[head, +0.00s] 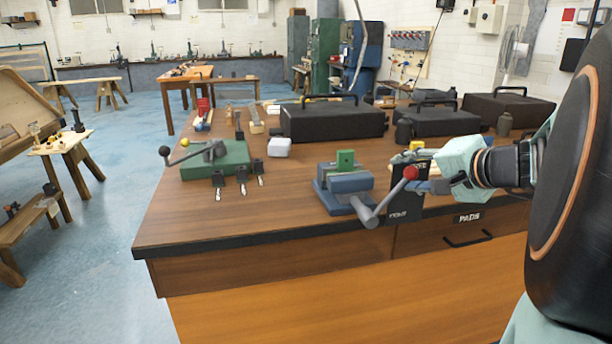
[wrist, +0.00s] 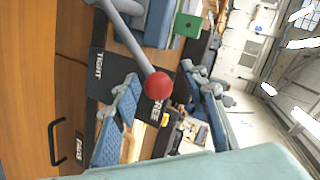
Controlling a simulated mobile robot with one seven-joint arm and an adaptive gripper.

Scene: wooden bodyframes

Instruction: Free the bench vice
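The blue-grey bench vice (head: 340,184) stands at the front of the bench, with a green block (head: 345,162) upright between its jaws. Its grey lever (head: 388,196) slants up to the right and ends in a red ball (head: 411,172). In the wrist view, a black plate (wrist: 101,91) beside the vice reads TIGHT and, partly covered, FREE. My gripper (head: 428,172) is at the right of the ball. In the wrist view its blue-padded fingers are spread wide, and the red ball (wrist: 158,86) shows between and beyond them. I cannot tell whether they touch it.
A green device with a lever (head: 215,160) and several small black clips stand on the left of the bench (head: 290,218). Black cases (head: 333,121) line the back. A drawer marked PADS (head: 469,218) with a black handle is below my gripper. The bench's front-left top is clear.

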